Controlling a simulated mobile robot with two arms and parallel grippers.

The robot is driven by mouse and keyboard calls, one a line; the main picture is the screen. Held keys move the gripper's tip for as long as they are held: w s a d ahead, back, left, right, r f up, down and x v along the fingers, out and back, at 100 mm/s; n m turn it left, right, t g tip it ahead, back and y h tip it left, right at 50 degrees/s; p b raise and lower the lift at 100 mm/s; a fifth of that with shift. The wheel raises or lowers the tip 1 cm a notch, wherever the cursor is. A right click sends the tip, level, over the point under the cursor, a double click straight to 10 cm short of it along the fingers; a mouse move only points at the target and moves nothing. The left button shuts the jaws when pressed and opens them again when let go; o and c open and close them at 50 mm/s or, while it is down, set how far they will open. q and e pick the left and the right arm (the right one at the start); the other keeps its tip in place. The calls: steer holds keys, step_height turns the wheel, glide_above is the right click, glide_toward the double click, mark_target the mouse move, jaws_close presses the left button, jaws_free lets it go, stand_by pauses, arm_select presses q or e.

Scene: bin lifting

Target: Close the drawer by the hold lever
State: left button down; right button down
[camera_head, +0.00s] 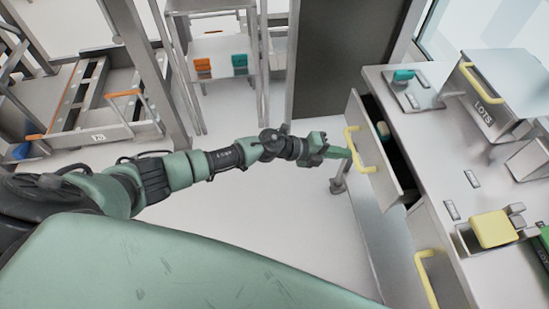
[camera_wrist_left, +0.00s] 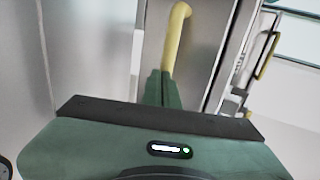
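The open drawer (camera_head: 375,158) sticks out from the counter cabinet, and its inside shows dark behind the front panel. Its yellow bar handle (camera_head: 366,155) is on the front face. My left gripper (camera_head: 346,153) reaches the handle from the left, with its green fingertips at the bar. In the left wrist view the yellow handle (camera_wrist_left: 175,40) runs down to the fingers (camera_wrist_left: 162,90). The fingers are close together and seem shut on the bar; they hide its lower part. My right gripper is in neither view.
A second yellow-handled drawer (camera_head: 427,280) is lower in the cabinet. The countertop (camera_head: 440,150) holds a grey box marked LOTS (camera_head: 495,90) and a yellow block (camera_head: 493,229). A shelf cart (camera_head: 225,45) stands at the back. The floor left of the drawer is clear.

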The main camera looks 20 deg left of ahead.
mark_target(368, 150)
arm_select(q)
steer(key=w+d, duration=0.2)
steer(key=d, duration=0.1)
steer(key=w+d, duration=0.1)
steer(key=shift+d, duration=0.3)
steer(key=shift+w+d, duration=0.25)
steer(key=shift+d, duration=0.05)
steer(key=shift+r, duration=0.1)
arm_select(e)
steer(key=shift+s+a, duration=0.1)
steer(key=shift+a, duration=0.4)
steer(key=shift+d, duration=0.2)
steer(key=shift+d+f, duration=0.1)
